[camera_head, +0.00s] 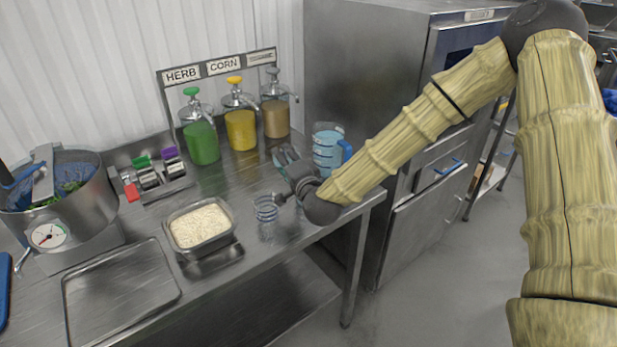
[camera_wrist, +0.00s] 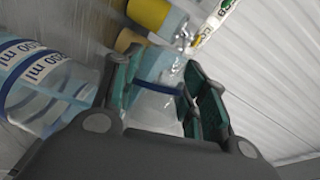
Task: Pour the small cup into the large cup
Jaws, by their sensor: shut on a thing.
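My gripper (camera_head: 287,158) is above the table's right end, beside the large cup, with its teal fingers toward the back. In the wrist view (camera_wrist: 160,92) the fingers are shut on a small clear cup (camera_wrist: 157,104) with a blue band. That cup is mostly hidden by the fingers in the head view; its contents and tilt cannot be told. The large cup (camera_head: 328,149), a clear jug with blue markings, a blue handle and bluish contents, stands just right of the fingers. It also shows at the left of the wrist view (camera_wrist: 40,82), apart from the fingers.
Another clear cup with blue rings (camera_head: 267,213) stands near the front edge, below my wrist. A rice pan (camera_head: 203,250) is left of it. Green (camera_head: 202,142), yellow (camera_head: 241,127) and brown (camera_head: 275,117) pump dispensers line the back. A steel cabinet (camera_head: 365,75) stands right of the table.

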